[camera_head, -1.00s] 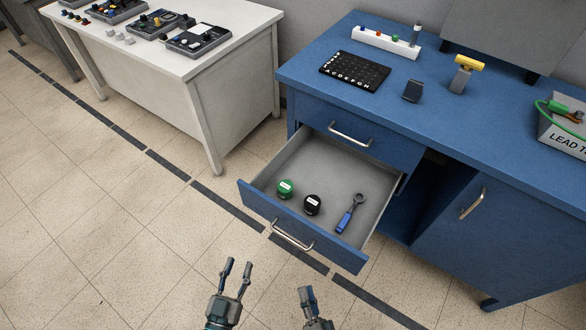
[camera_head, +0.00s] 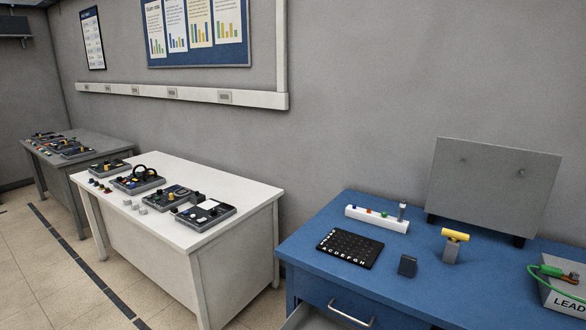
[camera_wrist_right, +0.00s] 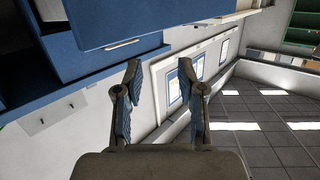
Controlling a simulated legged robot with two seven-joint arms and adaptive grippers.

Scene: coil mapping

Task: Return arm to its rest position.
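My right gripper (camera_wrist_right: 165,95) shows in the right wrist view. Its two fingers are apart with nothing between them, so it is open and empty. Neither gripper shows in the head view. My left gripper is in no current frame.
A blue workbench (camera_head: 330,275) holds a black lettered board (camera_head: 350,248), a white strip with colored pegs (camera_head: 377,219), a yellow-topped stand (camera_head: 452,246) and a lead box (camera_head: 563,285). A drawer at the bottom edge is partly visible. A white table (camera_head: 185,245) carries several devices.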

